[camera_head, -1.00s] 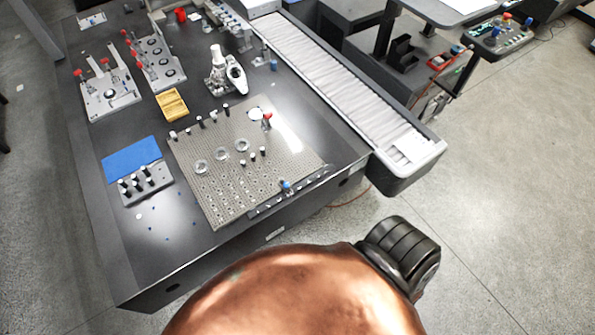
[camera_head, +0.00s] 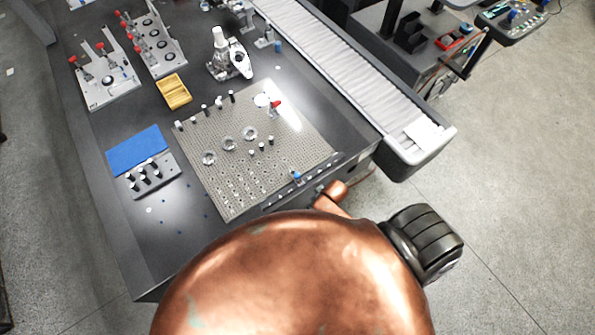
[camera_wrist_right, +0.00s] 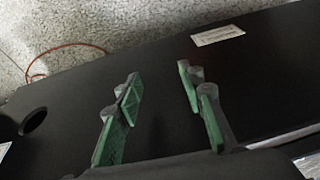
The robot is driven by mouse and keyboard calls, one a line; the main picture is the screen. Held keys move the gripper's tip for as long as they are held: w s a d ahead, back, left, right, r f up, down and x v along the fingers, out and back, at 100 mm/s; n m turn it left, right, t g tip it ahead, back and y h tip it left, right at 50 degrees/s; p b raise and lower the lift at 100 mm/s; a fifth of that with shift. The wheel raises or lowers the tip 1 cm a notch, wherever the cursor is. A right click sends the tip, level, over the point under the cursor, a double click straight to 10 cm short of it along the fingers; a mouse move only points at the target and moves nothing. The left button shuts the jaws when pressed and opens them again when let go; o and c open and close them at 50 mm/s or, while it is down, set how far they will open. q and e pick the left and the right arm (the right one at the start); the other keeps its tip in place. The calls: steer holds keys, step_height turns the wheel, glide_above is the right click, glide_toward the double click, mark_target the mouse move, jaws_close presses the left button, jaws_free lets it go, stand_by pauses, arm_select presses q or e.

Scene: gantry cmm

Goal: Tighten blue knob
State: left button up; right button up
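The blue knob (camera_head: 297,176) stands at the front right edge of the perforated plate (camera_head: 225,192), on a dark strip along that edge, in the head view. The wrist view does not show the knob. My right gripper (camera_wrist_right: 158,86) is open and empty in the right wrist view, its green-padded fingers apart in front of a dark table side. In the head view only a copper part of my arm shows near the table's front edge, below the knob; no fingers show there. My left gripper is in neither view.
A conveyor (camera_head: 345,75) runs along the table's right side. The plate carries a red-topped clamp (camera_head: 275,104), clear discs and black-topped pins. A blue mat (camera_head: 136,150) and a pin block (camera_head: 150,178) lie left of it. A white label (camera_wrist_right: 218,35) is on the dark surface.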

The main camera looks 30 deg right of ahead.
steer(key=w+a+r, duration=0.1)
steer(key=a+r, duration=0.1)
steer(key=r, duration=0.4)
steer(key=w+a+r, duration=0.2)
steer(key=r, duration=0.5)
step_height(320, 180, up, 10)
steer(key=n+g+p, duration=0.1)
steer(key=g, duration=0.2)
glide_above(297, 175)
steer(key=shift+s+a+r, duration=0.1)
steer(key=shift+s+a, duration=0.05)
steer(key=shift+a, duration=0.25)
steer(key=shift+d+r+h, duration=0.1)
steer(key=shift+d+h, duration=0.25)
steer(key=shift+h, duration=0.05)
steer(key=shift+d, duration=0.2)
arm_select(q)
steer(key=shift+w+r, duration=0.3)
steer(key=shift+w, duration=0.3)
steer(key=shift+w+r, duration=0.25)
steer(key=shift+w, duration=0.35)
arm_select(e)
step_height(297, 175, down, 8)
steer(key=shift+r, duration=0.15)
steer(key=shift+c, duration=0.3)
jaws_close()
